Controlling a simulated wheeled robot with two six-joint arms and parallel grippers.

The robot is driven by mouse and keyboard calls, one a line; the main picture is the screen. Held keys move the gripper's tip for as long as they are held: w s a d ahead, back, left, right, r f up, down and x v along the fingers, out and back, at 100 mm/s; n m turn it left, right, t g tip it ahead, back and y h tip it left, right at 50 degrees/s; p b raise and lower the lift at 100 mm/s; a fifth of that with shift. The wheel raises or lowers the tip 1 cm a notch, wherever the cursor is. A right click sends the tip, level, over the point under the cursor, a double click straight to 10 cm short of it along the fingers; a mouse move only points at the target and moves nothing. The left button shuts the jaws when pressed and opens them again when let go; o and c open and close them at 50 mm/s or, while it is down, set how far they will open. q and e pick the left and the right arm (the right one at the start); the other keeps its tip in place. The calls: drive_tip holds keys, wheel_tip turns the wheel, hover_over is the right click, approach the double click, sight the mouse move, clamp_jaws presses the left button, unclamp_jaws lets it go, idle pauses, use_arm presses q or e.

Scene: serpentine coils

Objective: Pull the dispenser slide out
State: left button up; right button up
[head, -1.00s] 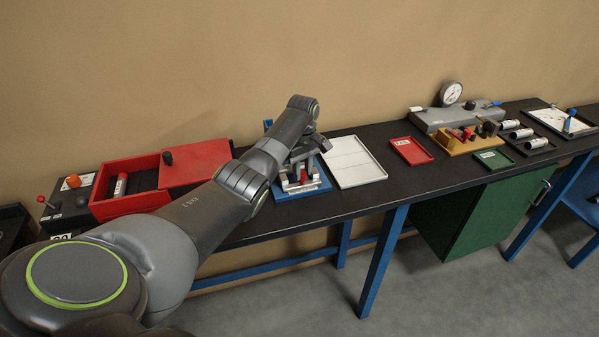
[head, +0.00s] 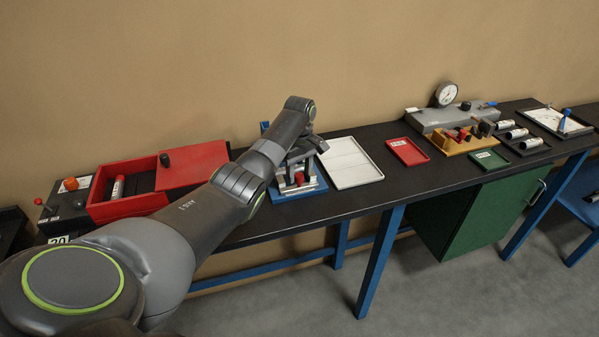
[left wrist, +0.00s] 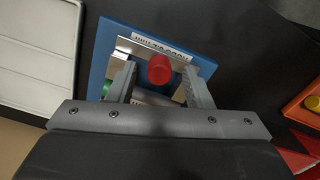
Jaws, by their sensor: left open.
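The dispenser has a blue base (head: 316,187) with metal blocks and a red knob (head: 299,178) on it. It stands on the black bench below my left gripper (head: 302,160). In the left wrist view, the blue base (left wrist: 103,62) carries a printed label, bright metal parts and the red knob (left wrist: 159,68). My left gripper (left wrist: 158,76) is open, with one finger on each side of the knob and visible gaps between. A green part shows partly behind the left finger. My arm and gripper hide part of the dispenser in the head view. My right gripper is not in view.
A white tray (head: 349,163) lies right beside the dispenser. A red box (head: 125,209) with a sliding lid stands to its left. A small red tray (head: 408,152) and a grey fixture with a gauge (head: 445,94) are farther right. Bare bench lies in front of the trays.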

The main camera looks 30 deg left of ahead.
use_arm(q)
wheel_tip(320, 180, up, 17)
drive_tip(key=p, duration=0.3)
drive_tip(key=shift+f, duration=0.1)
idle(0.5)
drive_tip(key=shift+f, duration=0.1)
